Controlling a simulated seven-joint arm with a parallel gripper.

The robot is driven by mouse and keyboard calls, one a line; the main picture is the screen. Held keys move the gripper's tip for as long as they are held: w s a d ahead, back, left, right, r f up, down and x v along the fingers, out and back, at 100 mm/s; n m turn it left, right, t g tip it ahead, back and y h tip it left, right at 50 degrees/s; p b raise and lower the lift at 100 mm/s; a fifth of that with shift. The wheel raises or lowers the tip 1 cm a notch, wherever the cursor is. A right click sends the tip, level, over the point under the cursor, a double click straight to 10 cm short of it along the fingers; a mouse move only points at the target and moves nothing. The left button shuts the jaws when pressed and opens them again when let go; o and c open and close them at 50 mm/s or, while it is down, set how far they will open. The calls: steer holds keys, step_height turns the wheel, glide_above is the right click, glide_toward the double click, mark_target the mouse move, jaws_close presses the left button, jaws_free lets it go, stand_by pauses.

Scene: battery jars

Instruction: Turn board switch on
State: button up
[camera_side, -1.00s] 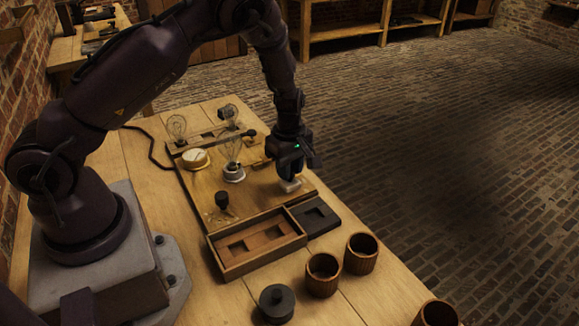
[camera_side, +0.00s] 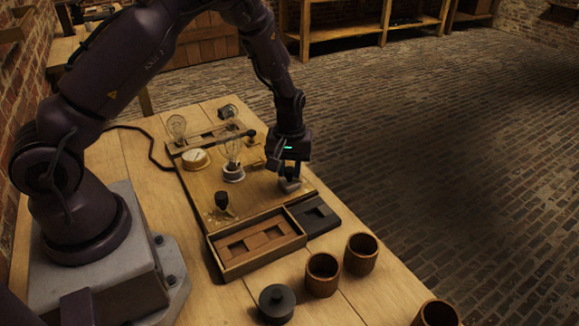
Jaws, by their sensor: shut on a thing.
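The bulb shows no glow.
A wooden tray (camera_side: 219,266) with recesses sits at the board's near edge, beside a dark block (camera_side: 316,217). Nearer stand two wooden cups (camera_side: 322,275) (camera_side: 361,254) and a black lidded jar (camera_side: 277,303). Another cup (camera_side: 437,314) is cut off at the lower edge.

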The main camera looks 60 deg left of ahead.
mark_target(290, 169)
steer(key=shift+m, duration=1)
steer(key=o, duration=0.9)
steer(key=shift+o, duration=0.2)
step_height(290, 169, up, 13)
steer(key=shift+m, duration=0.3)
